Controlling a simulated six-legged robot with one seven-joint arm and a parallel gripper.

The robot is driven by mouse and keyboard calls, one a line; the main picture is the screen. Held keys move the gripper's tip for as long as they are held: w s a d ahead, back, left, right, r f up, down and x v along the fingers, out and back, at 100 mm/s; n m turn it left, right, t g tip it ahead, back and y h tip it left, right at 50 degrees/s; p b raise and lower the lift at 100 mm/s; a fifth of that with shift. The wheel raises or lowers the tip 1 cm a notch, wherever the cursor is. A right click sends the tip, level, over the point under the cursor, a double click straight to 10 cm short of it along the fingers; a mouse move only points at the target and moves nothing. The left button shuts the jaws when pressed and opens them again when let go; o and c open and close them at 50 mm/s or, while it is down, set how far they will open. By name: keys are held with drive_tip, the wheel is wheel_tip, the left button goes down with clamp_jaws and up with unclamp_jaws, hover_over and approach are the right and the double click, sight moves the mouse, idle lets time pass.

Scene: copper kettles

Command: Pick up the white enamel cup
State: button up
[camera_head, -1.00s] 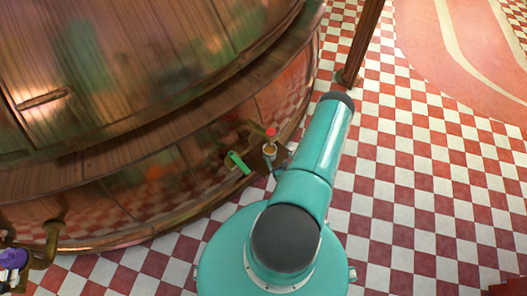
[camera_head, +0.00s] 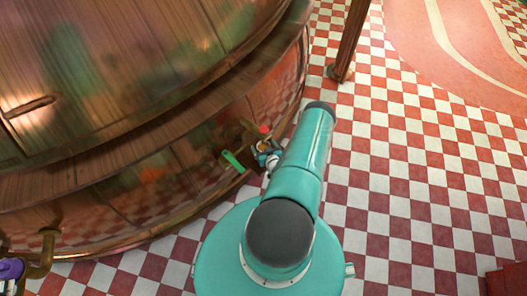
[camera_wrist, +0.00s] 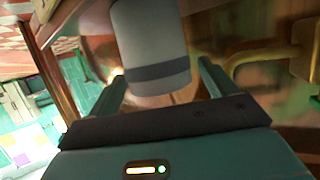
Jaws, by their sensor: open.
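The white enamel cup (camera_wrist: 150,45) fills the upper middle of the wrist view, a pale cylinder with a dark band near one end. My gripper (camera_wrist: 160,66) is open, with one teal finger on each side of the cup and visible gaps between. In the head view, a small pale cup-like thing with a tan top (camera_head: 262,147) is beside the copper kettle, and my gripper (camera_head: 270,160) is right at it, partly hidden by my arm.
The large copper kettle (camera_head: 130,90) fills the left. A green piece (camera_head: 233,161) and a red knob (camera_head: 264,128) are close to the cup. A brass pipe (camera_wrist: 265,58) curves at the right of the wrist view. A post (camera_head: 352,40) stands behind.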

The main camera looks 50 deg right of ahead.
drive_tip(key=shift+x, duration=1.2)
drive_tip(key=shift+c, duration=0.2)
drive_tip(key=c, duration=1.1)
drive_tip(key=shift+r, duration=0.15)
